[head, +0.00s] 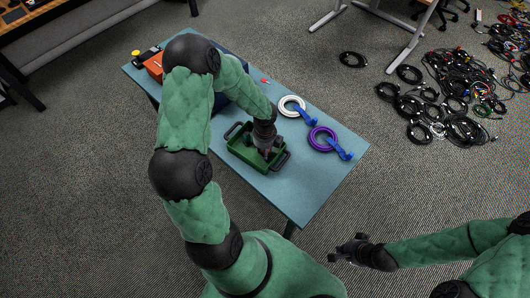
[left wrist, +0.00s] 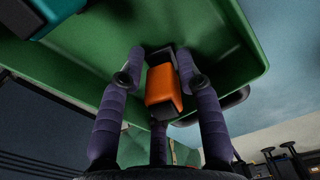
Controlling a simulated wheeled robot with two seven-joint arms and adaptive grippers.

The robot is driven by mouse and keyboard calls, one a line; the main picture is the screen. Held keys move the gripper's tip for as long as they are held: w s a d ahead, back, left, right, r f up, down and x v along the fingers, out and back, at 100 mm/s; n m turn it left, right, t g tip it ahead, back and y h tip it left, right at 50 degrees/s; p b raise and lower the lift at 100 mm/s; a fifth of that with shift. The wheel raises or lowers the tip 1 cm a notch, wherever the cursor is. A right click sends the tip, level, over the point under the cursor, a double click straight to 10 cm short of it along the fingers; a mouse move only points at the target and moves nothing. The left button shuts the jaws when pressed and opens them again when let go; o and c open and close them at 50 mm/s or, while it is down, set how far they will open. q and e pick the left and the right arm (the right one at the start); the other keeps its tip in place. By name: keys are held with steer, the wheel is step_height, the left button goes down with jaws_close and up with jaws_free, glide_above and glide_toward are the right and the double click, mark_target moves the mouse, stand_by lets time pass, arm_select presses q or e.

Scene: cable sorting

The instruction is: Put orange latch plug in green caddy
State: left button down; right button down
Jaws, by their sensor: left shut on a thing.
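The green caddy (head: 241,159) stands on the table, with black handles at its ends. My left gripper (head: 266,152) reaches down into it from above. In the left wrist view the left gripper (left wrist: 163,62) has its two fingers on either side of the orange latch plug (left wrist: 163,88), shut on it. The plug shows against the green inside of the caddy (left wrist: 225,30); whether it touches the floor I cannot tell. In the head view the plug is hidden by the gripper. My right gripper (head: 346,249) is off the table's front right side, empty, its fingers apart.
A white cable coil (head: 292,106) and a purple cable coil (head: 323,138), each with blue ends, lie right of the caddy on the blue-green table (head: 310,185). An orange box (head: 154,66) is at the far left. Black cables (head: 455,95) cover the floor at upper right.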

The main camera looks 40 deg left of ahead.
arm_select(q)
steer(key=shift+f, duration=0.15)
steer(key=c, duration=0.9)
jaws_free()
steer(key=shift+f, duration=0.1)
steer(key=shift+o, duration=0.2)
step_height(320, 180, up, 11)
steer(key=p, duration=0.4)
steer(key=shift+f+p, duration=0.1)
steer(key=shift+p, duration=0.3)
steer(key=shift+r, duration=0.8)
